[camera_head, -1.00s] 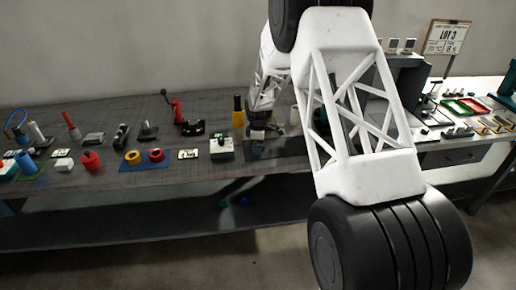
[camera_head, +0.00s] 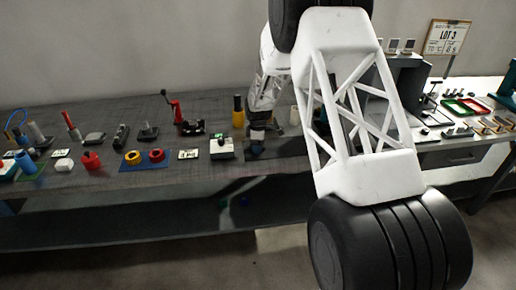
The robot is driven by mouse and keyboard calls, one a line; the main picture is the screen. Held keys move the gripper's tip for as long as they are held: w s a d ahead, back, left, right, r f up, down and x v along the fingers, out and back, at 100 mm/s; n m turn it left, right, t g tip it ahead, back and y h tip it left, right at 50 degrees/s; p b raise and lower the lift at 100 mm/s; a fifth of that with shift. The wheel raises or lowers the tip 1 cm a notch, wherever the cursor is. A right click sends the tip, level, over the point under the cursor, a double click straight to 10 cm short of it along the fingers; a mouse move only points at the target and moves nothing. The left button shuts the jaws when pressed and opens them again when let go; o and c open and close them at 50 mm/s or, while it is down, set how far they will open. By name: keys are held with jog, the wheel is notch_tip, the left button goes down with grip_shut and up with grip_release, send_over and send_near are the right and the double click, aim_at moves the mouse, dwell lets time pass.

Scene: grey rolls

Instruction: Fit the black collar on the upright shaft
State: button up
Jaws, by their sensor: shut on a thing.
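My gripper (camera_head: 257,136) is at the middle of the bench, low over the dark mat area and pointing down. It is small and dark in this view. It is shut on a small dark thing, which I take to be the black collar; its outline blends with the fingers. I cannot make out the upright shaft; it may be hidden behind or below my gripper. I cannot tell whether the collar touches anything beneath it.
A grey-white box (camera_head: 222,148) stands close left of my gripper, with a yellow-and-black upright cylinder (camera_head: 238,112) behind it. A red crank tool (camera_head: 177,110) and a blue mat (camera_head: 146,163) with rings lie further left.

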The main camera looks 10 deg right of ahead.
jog(key=shift+r, duration=0.1)
jog(key=shift+r, duration=0.75)
notch_tip(320, 180, up, 2)
jog(key=shift+r, duration=0.1)
jog(key=s+r, duration=0.1)
jog(key=s, duration=1.5)
jog(key=shift+d, duration=0.3)
jog(key=shift+r, duration=0.1)
jog(key=shift+w, duration=0.15)
jog(key=w+d+r, duration=0.2)
jog(key=w+r, duration=0.5)
jog(key=w, duration=0.4)
jog(key=w+d+r, duration=0.2)
jog(key=w+r, duration=0.4)
jog(key=w, duration=0.5)
jog(key=w+d+r, duration=0.3)
jog(key=w+r, duration=0.4)
jog(key=w, duration=0.4)
jog(key=shift+w+r, duration=0.35)
jog(key=shift+f, duration=0.15)
